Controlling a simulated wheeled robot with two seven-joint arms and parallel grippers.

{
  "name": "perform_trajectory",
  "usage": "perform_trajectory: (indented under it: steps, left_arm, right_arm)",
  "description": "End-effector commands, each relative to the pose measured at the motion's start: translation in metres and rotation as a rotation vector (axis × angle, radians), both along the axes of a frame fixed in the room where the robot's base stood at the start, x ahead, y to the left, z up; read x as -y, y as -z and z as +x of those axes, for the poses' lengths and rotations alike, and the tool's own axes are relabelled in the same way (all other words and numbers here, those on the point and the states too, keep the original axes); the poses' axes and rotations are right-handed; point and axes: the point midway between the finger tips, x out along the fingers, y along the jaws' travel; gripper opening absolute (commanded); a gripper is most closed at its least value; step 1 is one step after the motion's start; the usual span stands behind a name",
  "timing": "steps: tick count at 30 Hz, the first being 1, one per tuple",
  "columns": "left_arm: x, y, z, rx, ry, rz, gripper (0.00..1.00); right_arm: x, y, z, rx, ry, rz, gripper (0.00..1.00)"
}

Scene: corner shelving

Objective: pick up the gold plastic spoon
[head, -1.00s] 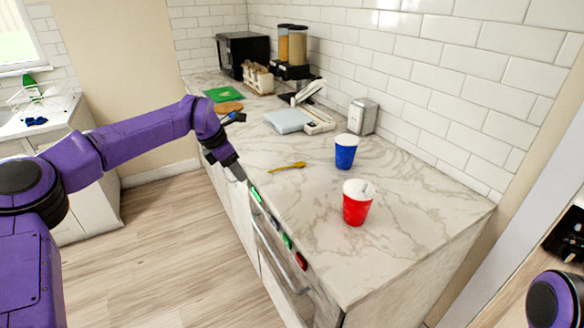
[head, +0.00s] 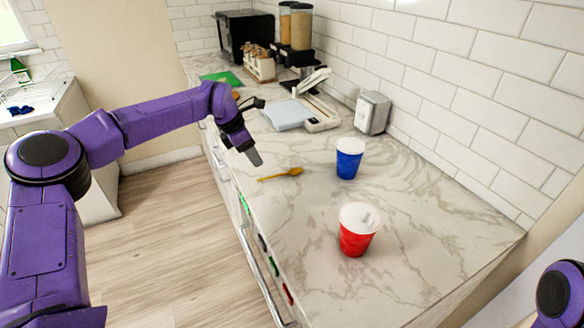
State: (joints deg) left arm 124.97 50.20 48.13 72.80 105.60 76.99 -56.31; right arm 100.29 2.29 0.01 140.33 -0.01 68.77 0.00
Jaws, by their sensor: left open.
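The gold plastic spoon (head: 280,174) lies flat on the marble counter (head: 310,210), near its left edge. My left gripper (head: 255,158) is above the counter edge, a little up and left of the spoon in the picture. It points down, is open and appears empty, apart from the spoon. My right gripper is not in view; only a part of my right arm shows at the lower right corner.
A blue cup (head: 348,160) and a red cup (head: 357,232) stand right of the spoon. A napkin dispenser (head: 372,112), a scale-like device (head: 318,108), a green board (head: 222,78) and food dispensers (head: 298,30) stand farther back. The counter around the spoon is clear.

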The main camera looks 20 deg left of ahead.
Motion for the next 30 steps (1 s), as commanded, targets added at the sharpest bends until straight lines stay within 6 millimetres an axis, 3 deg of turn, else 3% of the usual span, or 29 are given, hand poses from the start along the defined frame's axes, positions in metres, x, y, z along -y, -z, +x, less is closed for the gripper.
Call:
perform_trajectory:
  steps: [15, 23, 26, 27, 30]
  left_arm:
    - [0.020, 0.074, 0.023, -0.004, 0.000, 0.001, 0.40]
    - [0.022, 0.083, 0.026, 0.000, 0.000, 0.000, 0.40]
    - [0.022, 0.083, 0.026, 0.000, 0.000, 0.000, 0.14]
    - [0.022, 0.083, 0.026, 0.000, 0.000, 0.000, 0.01]
    - [0.022, 0.083, 0.026, 0.000, 0.000, 0.000, 0.00]
  right_arm:
    - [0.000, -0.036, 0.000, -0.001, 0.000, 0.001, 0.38]
    - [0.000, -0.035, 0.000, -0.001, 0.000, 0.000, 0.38]
    - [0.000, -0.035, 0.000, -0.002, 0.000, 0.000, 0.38]
    - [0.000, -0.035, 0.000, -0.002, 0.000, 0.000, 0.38]
    - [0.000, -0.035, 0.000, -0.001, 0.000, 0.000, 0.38]
